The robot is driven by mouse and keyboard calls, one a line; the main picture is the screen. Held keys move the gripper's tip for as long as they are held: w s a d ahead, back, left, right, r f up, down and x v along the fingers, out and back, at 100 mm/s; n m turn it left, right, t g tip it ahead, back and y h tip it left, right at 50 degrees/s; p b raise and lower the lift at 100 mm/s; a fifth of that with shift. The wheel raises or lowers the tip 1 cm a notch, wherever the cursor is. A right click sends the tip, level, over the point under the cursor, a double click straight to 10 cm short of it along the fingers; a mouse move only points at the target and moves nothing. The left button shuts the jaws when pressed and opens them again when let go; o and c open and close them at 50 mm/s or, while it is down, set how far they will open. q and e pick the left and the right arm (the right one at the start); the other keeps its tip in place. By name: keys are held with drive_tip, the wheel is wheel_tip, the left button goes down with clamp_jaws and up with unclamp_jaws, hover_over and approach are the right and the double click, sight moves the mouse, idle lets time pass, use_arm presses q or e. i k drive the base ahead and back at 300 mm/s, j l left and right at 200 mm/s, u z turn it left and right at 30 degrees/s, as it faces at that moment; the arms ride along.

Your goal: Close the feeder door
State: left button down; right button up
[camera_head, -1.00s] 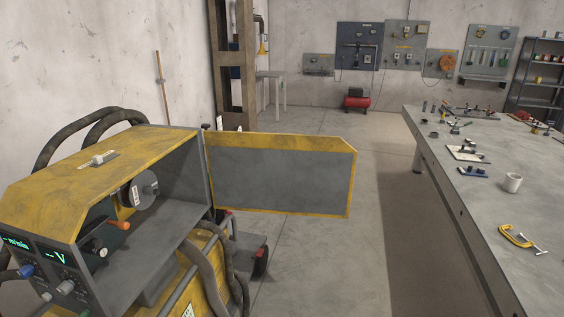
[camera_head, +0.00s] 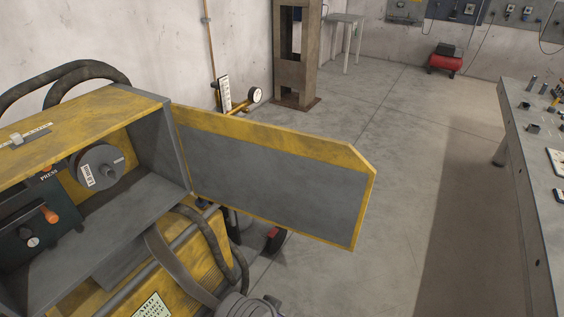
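The feeder door (camera_head: 270,180) is a grey panel with a yellow edge and a cut upper corner. It stands wide open, swung out to the right from the right side of the feeder housing (camera_head: 95,110). The housing is yellow on top and grey at the side, and its open front shows a spool (camera_head: 97,167) and a drive unit with an orange lever (camera_head: 50,215). A grey rounded part shows at the bottom edge, below the door; it may be part of my arm. No gripper fingers are visible in this view.
Black hoses (camera_head: 65,78) loop behind the housing, and more hang below the door hinge. A workbench (camera_head: 535,180) stands at the right. The floor (camera_head: 400,200) between door and bench is clear. A brown column (camera_head: 297,60) stands behind the door.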

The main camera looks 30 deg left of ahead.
sight(317, 188)
drive_tip(key=i+l+u, duration=0.15)
drive_tip(key=u, duration=0.35)
drive_tip(key=i+l+u, duration=0.25)
drive_tip(key=u, duration=0.25)
drive_tip(key=i+l+u, duration=0.2)
drive_tip(key=u, duration=0.3)
drive_tip(key=i+l+u, duration=0.1)
drive_tip(key=l+u, duration=0.7)
drive_tip(key=u, duration=0.15)
